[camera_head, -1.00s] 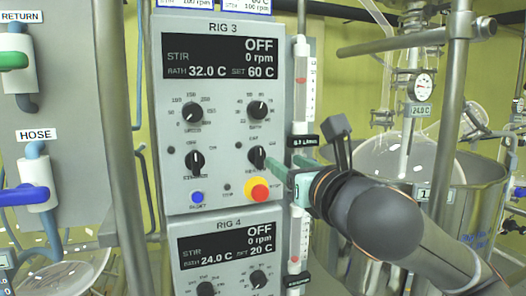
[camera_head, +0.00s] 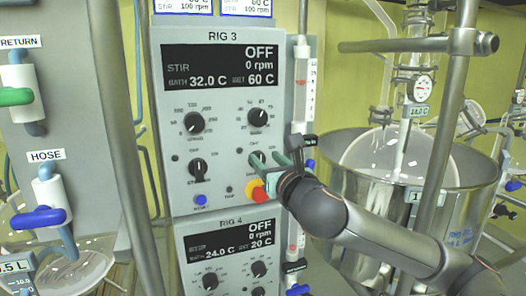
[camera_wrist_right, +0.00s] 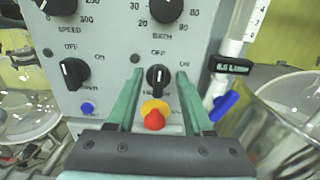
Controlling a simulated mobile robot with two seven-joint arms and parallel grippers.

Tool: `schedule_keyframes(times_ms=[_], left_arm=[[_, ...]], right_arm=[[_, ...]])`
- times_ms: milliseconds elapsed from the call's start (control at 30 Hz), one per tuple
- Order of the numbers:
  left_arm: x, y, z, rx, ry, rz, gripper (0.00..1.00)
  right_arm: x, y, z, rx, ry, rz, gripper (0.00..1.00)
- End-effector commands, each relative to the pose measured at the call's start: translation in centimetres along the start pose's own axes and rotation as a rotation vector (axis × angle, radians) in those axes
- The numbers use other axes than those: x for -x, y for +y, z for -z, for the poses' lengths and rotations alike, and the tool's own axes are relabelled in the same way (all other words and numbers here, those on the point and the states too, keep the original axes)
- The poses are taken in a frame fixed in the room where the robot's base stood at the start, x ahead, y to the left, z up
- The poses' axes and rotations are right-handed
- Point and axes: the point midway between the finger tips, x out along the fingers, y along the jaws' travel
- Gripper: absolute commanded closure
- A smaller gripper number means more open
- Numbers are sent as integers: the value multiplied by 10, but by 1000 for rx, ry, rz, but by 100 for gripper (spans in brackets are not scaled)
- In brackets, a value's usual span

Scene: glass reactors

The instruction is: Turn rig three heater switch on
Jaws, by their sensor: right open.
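The rig three panel (camera_head: 180,150) is a light grey box. Its display (camera_head: 222,66) reads OFF, 0 rpm, BATH 32.0 C and SET 60 C. The heater switch (camera_wrist_right: 158,77) is the black lower-right knob, its handle upright towards the OFF mark in the right wrist view. In the head view it is partly hidden by my gripper. My right gripper (camera_head: 270,168) is open, its green fingers on either side of the knob. In the wrist view, gaps show between the fingers and the knob, so it is not gripped. My left gripper is not in view.
A red button on a yellow collar (camera_wrist_right: 154,115) sits just below the switch, between my fingers. The stirrer switch (camera_wrist_right: 74,73) is to its left. A flow tube with a blue valve handle (camera_wrist_right: 224,105) stands right. The rig four panel (camera_head: 222,275) is below.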

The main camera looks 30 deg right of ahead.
Motion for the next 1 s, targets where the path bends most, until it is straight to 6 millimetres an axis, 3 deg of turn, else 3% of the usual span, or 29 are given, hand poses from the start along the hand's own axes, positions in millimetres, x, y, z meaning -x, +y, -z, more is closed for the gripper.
schedule_keyframes(times_ms=[200,567,1000], left_arm=[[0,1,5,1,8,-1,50],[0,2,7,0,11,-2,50],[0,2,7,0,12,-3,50]], right_arm=[[-21,0,-1,-1,-1,0,49],[-26,0,0,0,-1,-1,49],[-26,0,0,0,0,0,96]])
